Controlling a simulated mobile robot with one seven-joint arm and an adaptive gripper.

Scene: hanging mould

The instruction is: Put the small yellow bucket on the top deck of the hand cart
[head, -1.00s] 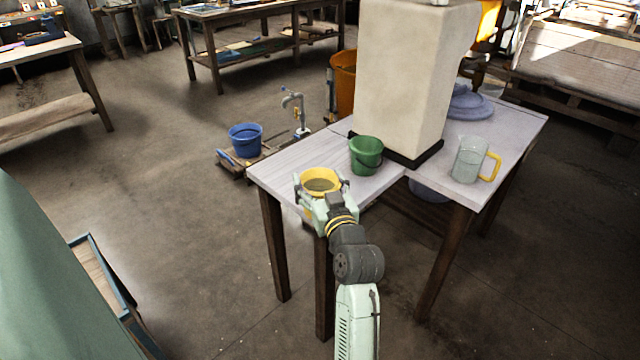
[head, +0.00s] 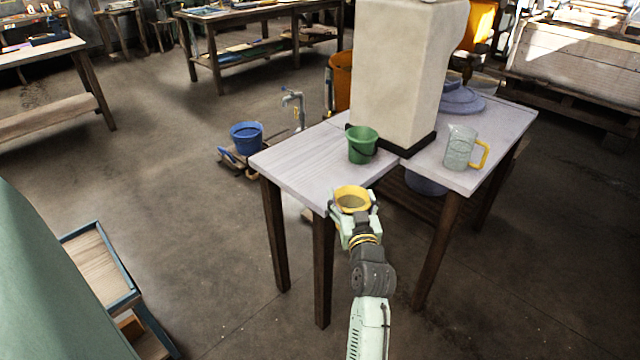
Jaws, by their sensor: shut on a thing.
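The small yellow bucket (head: 352,198) is held upright in my gripper (head: 354,208), whose fingers are shut on its sides. The bucket is at the front edge of the white-topped table, apparently in front of it and clear of the top. Its lower part is hidden by my gripper. At the lower left stands a cart-like piece with a wooden deck in a blue frame (head: 97,262), which looks like the hand cart. It is partly hidden by a green surface and cut by the frame edge.
The white table (head: 300,160) carries a green bucket (head: 362,145), a clear jug with a yellow handle (head: 461,148) and a large pale block (head: 398,75). A blue bucket (head: 246,138) stands by a tap behind. The floor between table and cart is clear.

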